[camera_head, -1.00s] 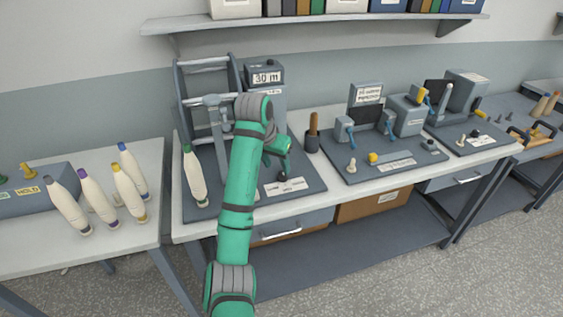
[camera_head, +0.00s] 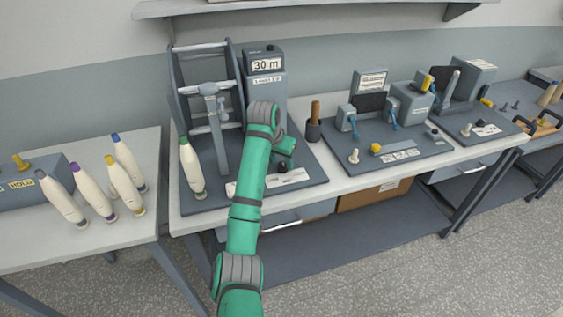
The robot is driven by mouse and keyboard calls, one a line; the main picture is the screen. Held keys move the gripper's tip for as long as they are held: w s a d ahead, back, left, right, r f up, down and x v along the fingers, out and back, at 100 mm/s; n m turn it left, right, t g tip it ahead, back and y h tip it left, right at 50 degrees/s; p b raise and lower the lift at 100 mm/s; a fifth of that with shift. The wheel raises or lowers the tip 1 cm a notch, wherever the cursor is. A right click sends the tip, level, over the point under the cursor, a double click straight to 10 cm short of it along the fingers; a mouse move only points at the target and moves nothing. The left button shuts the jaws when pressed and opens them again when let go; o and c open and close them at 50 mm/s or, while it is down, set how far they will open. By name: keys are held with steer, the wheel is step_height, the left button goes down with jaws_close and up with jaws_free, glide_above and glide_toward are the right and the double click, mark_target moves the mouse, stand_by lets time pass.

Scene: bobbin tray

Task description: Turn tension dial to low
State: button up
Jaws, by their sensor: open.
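A dark round knob (camera_head: 283,167), which looks like the tension dial, stands near the front of the winding station's grey board (camera_head: 313,181). A white label plate (camera_head: 288,179) lies just in front of it. The knob's setting and the label's text are too small to read. My green arm reaches over the board from the front. My gripper (camera_head: 288,157) is at the arm's end, close above or behind the knob. Its jaws are open, but the fingers are small and mostly hidden by the wrist. I cannot tell whether they touch the knob.
A cup with a wooden-handled tool (camera_head: 314,130) is to the right.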

steer(key=shift+w+f, duration=0.1)
steer(key=shift+f, duration=0.3)
steer(key=shift+c, duration=0.2)
steer(key=c, duration=1)
steer(key=m+h, duration=0.1)
steer(key=m, duration=0.1)
steer(key=m+g, duration=0.1)
steer(key=m, duration=0.2)
steer(key=shift+w+a+r+h, duration=0.1)
steer(key=shift+w+h, duration=0.1)
steer(key=shift+h, duration=0.2)
steer(key=shift+w+m+g+h, duration=0.15)
steer(key=shift+m+g, duration=0.3)
steer(key=shift+m, duration=0.75)
steer(key=shift+m+g+h, duration=0.15)
steer(key=shift+m+g, duration=0.3)
steer(key=shift+m, duration=0.75)
steer(key=shift+a, duration=0.1)
